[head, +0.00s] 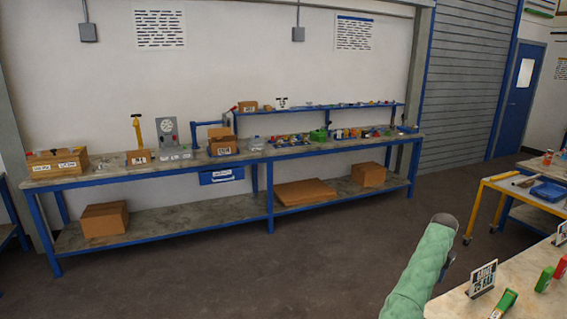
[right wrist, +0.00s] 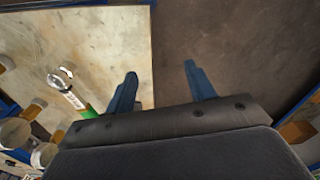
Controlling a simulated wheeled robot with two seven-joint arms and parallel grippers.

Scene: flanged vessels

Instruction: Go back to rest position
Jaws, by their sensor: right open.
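My right gripper (right wrist: 158,82) shows in the right wrist view with its two blue fingers spread apart and nothing between them. It is above the edge of a pale worktop (right wrist: 75,35), with brown floor on the other side. In the head view, a green padded sleeve (head: 422,268), which looks like my right arm, rises at the lower right beside the near table. The fingers cannot be made out there. My left gripper is in neither view.
The near table (head: 452,305) at the lower right holds a sign (head: 482,279) and green and red items. A long blue-framed workbench (head: 115,178) with boxes and parts stands along the back wall. A yellow-framed cart (head: 484,202) is at the right. The middle floor (head: 300,250) is clear.

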